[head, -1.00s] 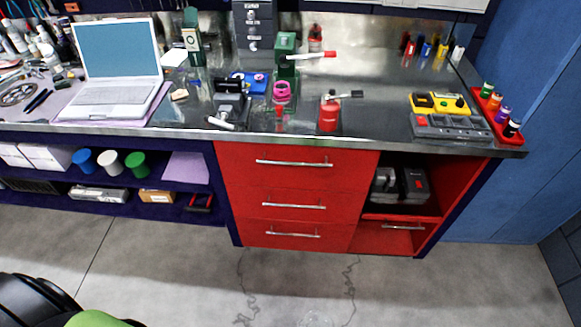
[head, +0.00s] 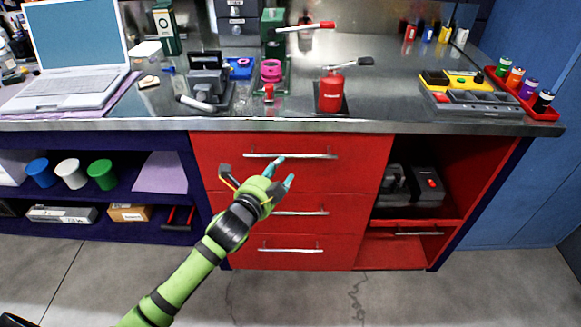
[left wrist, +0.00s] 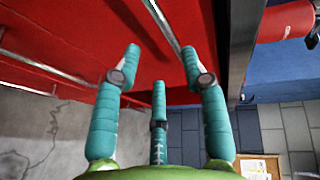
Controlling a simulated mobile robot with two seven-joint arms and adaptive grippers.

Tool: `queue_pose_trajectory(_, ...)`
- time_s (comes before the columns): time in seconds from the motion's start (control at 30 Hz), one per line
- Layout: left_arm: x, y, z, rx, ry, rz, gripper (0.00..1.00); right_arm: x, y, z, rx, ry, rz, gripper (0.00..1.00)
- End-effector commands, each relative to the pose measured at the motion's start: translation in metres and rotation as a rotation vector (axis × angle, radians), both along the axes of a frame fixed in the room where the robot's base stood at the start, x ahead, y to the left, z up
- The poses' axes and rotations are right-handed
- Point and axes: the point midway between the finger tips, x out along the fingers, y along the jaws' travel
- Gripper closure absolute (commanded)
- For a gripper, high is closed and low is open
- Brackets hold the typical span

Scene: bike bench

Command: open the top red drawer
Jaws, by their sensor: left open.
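The top red drawer (head: 215,152) is the highest of three in the red cabinet, its front flush with the drawers below. Its thin silver bar handle (head: 318,155) runs across the front. My left gripper (head: 284,171) is open and empty, with its teal fingertips just in front of and slightly below this handle in the head view. In the left wrist view, the handle (left wrist: 163,25) shows between the two outer fingers of my gripper (left wrist: 160,65), beyond their tips. I cannot tell whether any finger touches it. My right gripper is not in view.
The middle drawer handle (head: 305,213) and bottom drawer handle (head: 290,250) lie below. The steel bench top (head: 390,108) overhangs the drawers and carries a laptop (head: 77,45), a red bottle (head: 331,92) and tools. An open red compartment (head: 400,218) is to the right. The floor in front is clear.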

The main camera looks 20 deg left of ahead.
Motion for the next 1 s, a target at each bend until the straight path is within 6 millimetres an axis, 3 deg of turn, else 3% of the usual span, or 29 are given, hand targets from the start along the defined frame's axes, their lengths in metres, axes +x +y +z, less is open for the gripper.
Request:
queue_pose_trajectory(0.17, 0.012, -0.004, 0.009, 0.019, -0.026, -0.009, 0.57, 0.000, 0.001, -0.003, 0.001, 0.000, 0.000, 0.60)
queue_pose_trajectory(0.53, 0.060, -0.010, -0.002, 0.016, -0.024, -0.009, 0.57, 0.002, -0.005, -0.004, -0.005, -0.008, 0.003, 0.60)
queue_pose_trajectory(0.93, 0.069, -0.011, -0.004, 0.015, -0.021, -0.009, 0.57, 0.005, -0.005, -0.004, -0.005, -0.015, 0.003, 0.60)
queue_pose_trajectory(0.97, 0.069, -0.011, -0.004, 0.015, -0.021, -0.009, 0.61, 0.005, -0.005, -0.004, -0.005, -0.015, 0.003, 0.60)
queue_pose_trajectory(1.0, 0.069, -0.011, -0.004, 0.015, -0.021, -0.009, 0.77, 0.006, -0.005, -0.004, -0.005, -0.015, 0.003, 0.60)
